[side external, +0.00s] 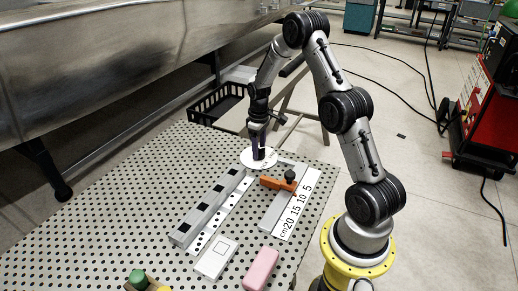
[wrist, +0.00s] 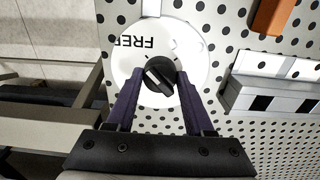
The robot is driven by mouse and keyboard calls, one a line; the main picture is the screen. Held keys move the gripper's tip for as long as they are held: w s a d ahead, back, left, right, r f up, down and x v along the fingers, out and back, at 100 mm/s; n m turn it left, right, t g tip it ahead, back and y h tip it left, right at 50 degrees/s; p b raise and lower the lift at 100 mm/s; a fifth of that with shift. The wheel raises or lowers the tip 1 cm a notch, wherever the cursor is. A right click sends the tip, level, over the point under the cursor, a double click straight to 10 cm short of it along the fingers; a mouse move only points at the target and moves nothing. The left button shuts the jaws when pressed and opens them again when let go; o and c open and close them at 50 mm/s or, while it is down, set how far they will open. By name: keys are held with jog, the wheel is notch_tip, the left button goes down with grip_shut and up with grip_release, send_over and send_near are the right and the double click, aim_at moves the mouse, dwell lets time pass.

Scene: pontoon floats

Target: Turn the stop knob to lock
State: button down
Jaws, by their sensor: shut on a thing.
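The stop knob (wrist: 160,74) is black and sits at the centre of a round white dial (wrist: 198,70). The word FREE shows upside down on the dial, to the upper left of the knob. Other marks on the dial are faint or partly hidden, and I cannot read a lock label. My gripper (wrist: 159,82) has its two purple fingers on either side of the knob, shut on it. In the side external view my gripper (side external: 259,152) points down onto the white dial (side external: 246,158) at the table's far edge; the knob is hidden there by the fingers.
An orange block (side external: 272,183) with a black knob sits by a scale plate (side external: 296,207). A long grey rail (side external: 208,208) with black squares lies left of it. A white card (side external: 216,258), a pink block (side external: 261,270) and a green knob (side external: 138,278) are nearer. The table's left is clear.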

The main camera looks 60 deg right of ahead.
jog(key=shift+m, duration=0.3)
jog(key=m, duration=0.9)
jog(key=shift+r, duration=0.1)
jog(key=m, duration=0.4)
jog(key=shift+m, duration=2.1)
jog(key=shift+c, duration=1.4)
grip_release()
